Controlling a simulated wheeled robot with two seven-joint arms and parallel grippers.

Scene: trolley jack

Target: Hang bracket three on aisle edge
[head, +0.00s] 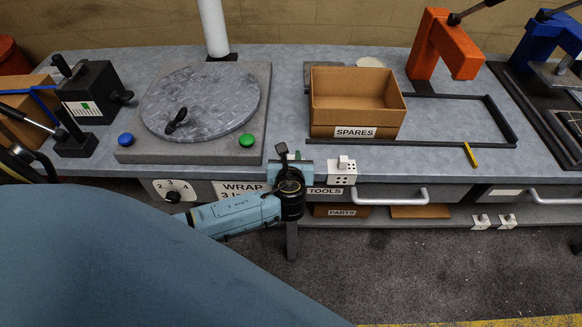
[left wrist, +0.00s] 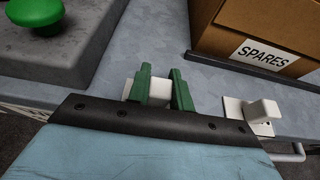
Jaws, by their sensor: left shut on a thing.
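My left gripper (head: 290,168) is over the front edge of the grey bench (head: 440,165), left of a white bracket. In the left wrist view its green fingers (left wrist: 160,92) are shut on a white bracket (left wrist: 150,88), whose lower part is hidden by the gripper. I cannot tell whether the held bracket touches the bench edge. The other white bracket (head: 342,172), marked with dark dots, hangs on the front edge close by; it also shows in the left wrist view (left wrist: 249,112). My right gripper is not in view.
The SPARES box (head: 355,103) stands behind the edge. A turntable (head: 200,100) with blue and green buttons is to the left. Two white brackets (head: 481,221) (head: 508,220) sit on the lower shelf edge. A yellow strip (head: 470,154) lies right; drawer handles (head: 390,197) stick out below.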

